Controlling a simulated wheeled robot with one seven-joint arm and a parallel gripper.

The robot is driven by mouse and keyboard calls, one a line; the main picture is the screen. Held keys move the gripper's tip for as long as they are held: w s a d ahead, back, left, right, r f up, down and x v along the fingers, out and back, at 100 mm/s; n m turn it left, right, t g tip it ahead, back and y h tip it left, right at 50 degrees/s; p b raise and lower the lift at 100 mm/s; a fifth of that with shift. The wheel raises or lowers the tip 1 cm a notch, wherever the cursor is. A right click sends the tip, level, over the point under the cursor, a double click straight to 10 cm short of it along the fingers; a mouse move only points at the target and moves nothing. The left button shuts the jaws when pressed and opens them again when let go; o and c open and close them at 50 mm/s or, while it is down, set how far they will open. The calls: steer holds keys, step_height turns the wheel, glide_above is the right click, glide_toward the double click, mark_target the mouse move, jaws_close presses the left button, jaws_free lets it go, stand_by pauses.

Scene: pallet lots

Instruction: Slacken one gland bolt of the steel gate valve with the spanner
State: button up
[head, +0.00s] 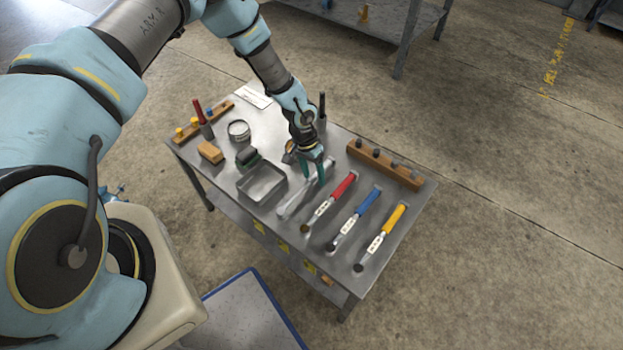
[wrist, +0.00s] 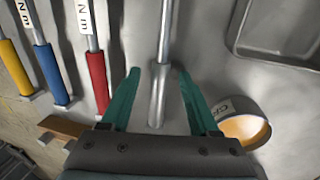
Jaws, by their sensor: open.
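A plain silver tool, which looks like the spanner (head: 292,205), lies on the steel table among the tools. In the wrist view the spanner's bare metal shaft and thicker handle end (wrist: 157,105) run between my fingers. My gripper (head: 314,177) points down over its handle end. In the wrist view my gripper (wrist: 158,74) is open, with one teal finger on each side of the handle and a gap at both sides. I cannot tell how far the fingertips are above the table top. I cannot make out the steel gate valve or its gland bolts in either view.
Red (head: 343,186), blue (head: 367,202) and yellow (head: 394,217) handled wrenches lie to the right. A wooden rack (head: 385,165) stands behind them. A metal tray (head: 262,183) lies left, and a round tin (wrist: 246,125) sits close to my gripper.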

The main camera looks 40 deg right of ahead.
steer(key=shift+c, duration=0.4)
jaws_close()
stand_by(1.0)
